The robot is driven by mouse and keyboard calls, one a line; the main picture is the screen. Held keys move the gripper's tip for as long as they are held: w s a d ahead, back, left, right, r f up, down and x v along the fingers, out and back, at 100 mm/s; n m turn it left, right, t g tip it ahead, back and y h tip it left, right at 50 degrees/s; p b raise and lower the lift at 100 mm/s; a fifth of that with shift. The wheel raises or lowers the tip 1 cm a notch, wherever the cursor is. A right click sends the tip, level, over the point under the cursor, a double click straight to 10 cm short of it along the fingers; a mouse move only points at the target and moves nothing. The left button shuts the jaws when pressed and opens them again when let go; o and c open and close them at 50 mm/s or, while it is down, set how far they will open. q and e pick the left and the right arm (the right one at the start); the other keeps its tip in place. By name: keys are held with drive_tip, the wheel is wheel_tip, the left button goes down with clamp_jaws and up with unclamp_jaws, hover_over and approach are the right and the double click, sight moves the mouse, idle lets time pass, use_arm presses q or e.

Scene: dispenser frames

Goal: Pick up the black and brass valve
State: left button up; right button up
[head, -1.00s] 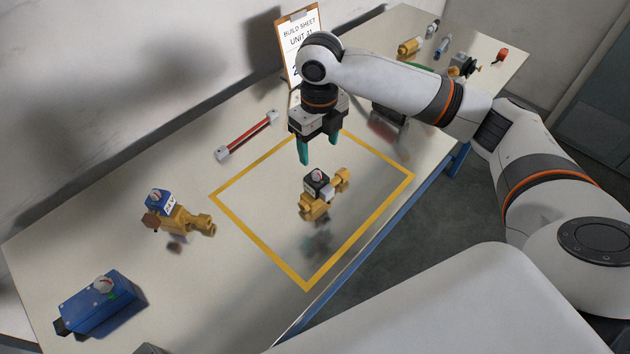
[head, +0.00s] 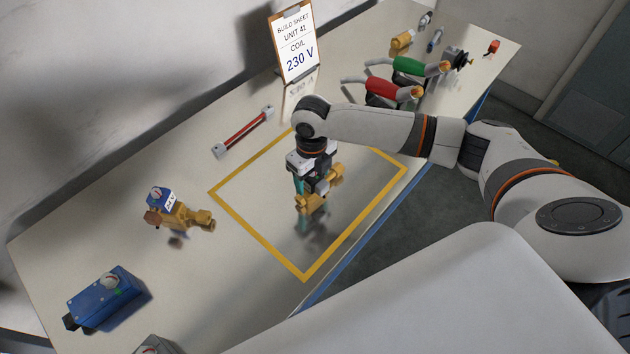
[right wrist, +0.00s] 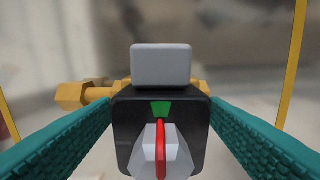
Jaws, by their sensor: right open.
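The black and brass valve (head: 312,202) stands inside the yellow taped square on the table, partly hidden by my right gripper in the head view. My right gripper (head: 311,184) is over it from above, with its teal fingers open. In the right wrist view, the valve's black coil (right wrist: 190,110) lies between the two teal fingers (right wrist: 160,135), with a grey block on its far side and a red-marked knob on top. A brass fitting (right wrist: 72,95) sticks out to the left. I cannot tell whether the fingers touch the coil. My left gripper is not in view.
A blue-topped brass valve (head: 181,213) and a blue box (head: 104,296) stand to the left. A red bar (head: 243,133) lies behind the square. A build sheet (head: 296,45) reading 230 V stands at the back.

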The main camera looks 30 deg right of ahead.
drive_tip(key=c, duration=1.4)
drive_tip(key=shift+r, duration=0.1)
drive_tip(key=shift+c, duration=0.3)
drive_tip(key=shift+w, duration=0.1)
